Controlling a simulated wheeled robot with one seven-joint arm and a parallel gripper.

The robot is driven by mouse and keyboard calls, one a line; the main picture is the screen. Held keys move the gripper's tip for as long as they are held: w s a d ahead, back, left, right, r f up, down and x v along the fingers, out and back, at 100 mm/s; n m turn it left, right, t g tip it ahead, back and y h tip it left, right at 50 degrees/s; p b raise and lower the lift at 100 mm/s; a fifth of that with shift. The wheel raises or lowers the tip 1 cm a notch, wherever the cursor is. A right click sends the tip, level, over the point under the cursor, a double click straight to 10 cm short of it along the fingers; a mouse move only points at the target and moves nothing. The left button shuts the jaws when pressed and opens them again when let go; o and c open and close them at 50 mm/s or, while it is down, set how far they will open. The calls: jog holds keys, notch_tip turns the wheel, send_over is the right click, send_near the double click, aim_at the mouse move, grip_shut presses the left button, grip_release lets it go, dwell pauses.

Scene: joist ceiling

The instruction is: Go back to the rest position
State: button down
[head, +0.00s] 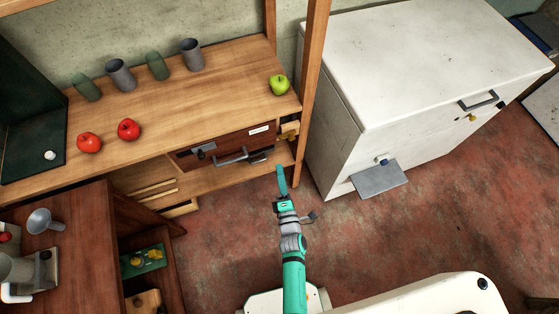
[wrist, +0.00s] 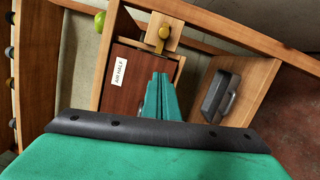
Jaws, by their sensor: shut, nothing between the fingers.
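My gripper (head: 282,179) is on its teal arm in the middle of the head view, in front of the wooden workbench (head: 215,106). In the wrist view its two teal fingers (wrist: 160,97) are together with nothing between them. They point toward the bench drawer (head: 225,146), which has a dark reddish front, a white label and a grey handle. The drawer front also shows in the wrist view (wrist: 124,87). In the head view the fingertips appear just right of and below the drawer, apart from its handle. The wrist view does not clearly show the gap to it.
On the bench stand several grey and green cups (head: 121,74), two red apples (head: 129,130) and a green apple (head: 279,85). A wooden post (head: 313,75) rises right of the drawer. A white chest (head: 345,140) stands further right. The reddish floor (head: 400,225) is open below it. A brown cabinet (head: 75,225) stands left.

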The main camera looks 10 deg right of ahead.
jog(key=shift+s, duration=0.75)
jog(key=s+a+r+m+g, duration=0.1)
jog(key=s+a+r+m, duration=0.2)
jog(key=s+r+m, duration=0.3)
jog(key=s+a+r+m+g, duration=0.1)
jog(key=s+a+r+m, duration=0.3)
jog(key=s, duration=0.7)
jog(key=s+a+r+m+g+y, duration=0.1)
jog(key=s+a+r+m, duration=0.2)
jog(key=s+r+m, duration=0.5)
jog(key=shift+s+a+r+m, duration=0.15)
jog(key=shift+s+r+m, duration=0.1)
jog(key=shift+s+m, duration=0.15)
dwell(0.4)
